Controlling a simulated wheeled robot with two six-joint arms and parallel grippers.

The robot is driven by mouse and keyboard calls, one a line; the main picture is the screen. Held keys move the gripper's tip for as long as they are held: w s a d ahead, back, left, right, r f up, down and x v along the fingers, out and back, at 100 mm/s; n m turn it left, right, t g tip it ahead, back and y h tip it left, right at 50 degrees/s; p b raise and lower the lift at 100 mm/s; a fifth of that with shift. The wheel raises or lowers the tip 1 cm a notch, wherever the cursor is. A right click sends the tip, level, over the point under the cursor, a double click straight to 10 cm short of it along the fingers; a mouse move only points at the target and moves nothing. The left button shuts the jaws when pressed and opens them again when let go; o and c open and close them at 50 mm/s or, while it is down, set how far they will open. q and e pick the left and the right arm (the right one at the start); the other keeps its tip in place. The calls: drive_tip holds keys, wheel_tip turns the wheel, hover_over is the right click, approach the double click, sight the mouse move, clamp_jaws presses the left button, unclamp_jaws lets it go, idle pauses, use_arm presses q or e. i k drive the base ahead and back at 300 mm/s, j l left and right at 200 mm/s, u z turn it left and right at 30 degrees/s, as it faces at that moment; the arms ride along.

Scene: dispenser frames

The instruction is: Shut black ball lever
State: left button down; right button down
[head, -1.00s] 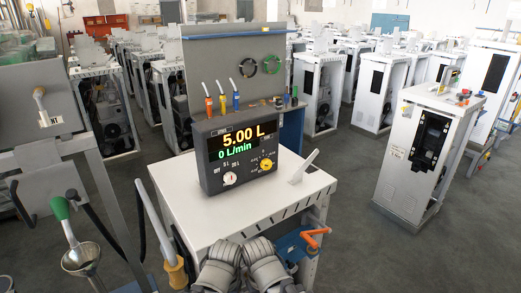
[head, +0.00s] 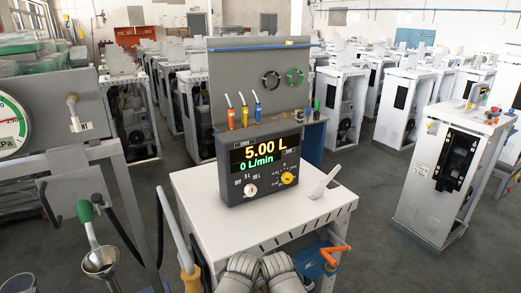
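I cannot make out a lever with a black ball for certain. An orange-handled lever (head: 336,254) sits on a blue part at the front of the white cabinet. Two grey ribbed parts of my own arms show at the bottom centre, in front of that cabinet. No gripper fingertips can be made out there, and nothing is seen held.
The white cabinet (head: 205,196) carries a display box (head: 232,186) reading 5.00 L. A round gauge (head: 12,125) is cut off at the left edge. A green-handled nozzle (head: 86,212) hangs near a metal funnel (head: 100,261). Another cabinet (head: 420,205) stands right, with grey floor (head: 375,235) between.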

sight(96, 198)
drive_tip(key=u, duration=1.25)
